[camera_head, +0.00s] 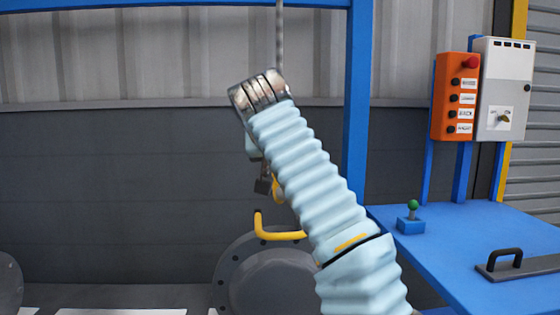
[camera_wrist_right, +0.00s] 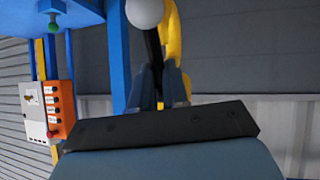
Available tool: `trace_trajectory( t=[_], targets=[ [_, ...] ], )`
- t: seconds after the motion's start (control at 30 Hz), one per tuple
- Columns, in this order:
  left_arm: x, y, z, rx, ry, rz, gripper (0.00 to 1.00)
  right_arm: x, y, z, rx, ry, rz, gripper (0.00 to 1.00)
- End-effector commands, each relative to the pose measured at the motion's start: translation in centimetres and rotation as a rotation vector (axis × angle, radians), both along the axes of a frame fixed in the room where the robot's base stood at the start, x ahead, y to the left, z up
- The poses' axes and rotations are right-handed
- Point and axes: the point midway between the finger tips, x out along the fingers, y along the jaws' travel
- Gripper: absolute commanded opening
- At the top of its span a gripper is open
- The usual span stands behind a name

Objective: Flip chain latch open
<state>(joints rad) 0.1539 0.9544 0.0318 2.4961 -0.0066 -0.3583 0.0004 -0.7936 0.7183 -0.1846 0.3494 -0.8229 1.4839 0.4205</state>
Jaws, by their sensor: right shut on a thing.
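A yellow hook (camera_head: 278,190) hangs behind my right arm in the head view, partly hidden by it. In the right wrist view the hook (camera_wrist_right: 173,40) is seen close up, with a dark latch lever (camera_wrist_right: 153,48) beside it and a pale round ball (camera_wrist_right: 145,12) near the lever's end. My right gripper (camera_wrist_right: 159,88) has its two grey-blue fingers close around the dark lever, next to the hook. Its fingers are mostly hidden behind the arm in the head view. My left gripper is not in view.
The flanged shell (camera_head: 265,280) with a yellow handle (camera_head: 280,235) stands below. A blue post (camera_head: 357,100) rises just right of my arm. A blue table (camera_head: 460,235) at right holds a green-knobbed joystick (camera_head: 411,222) and a black handle (camera_head: 507,258). An orange control box (camera_head: 455,95) stands behind.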

Motion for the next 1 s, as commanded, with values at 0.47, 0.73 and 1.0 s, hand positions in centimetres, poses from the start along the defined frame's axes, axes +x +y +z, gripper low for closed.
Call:
trace_trajectory(
  t=[0.47,0.73,1.0],
  targets=[
    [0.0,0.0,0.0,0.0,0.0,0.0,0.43,-0.26,-0.05,0.05,-0.003,0.014,0.005,0.0],
    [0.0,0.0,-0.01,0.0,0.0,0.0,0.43,-0.28,0.05,0.0,-0.002,0.014,0.006,0.39],
    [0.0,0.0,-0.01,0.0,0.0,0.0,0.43,-0.29,0.11,0.02,-0.001,0.014,0.008,0.4]
  ],
)
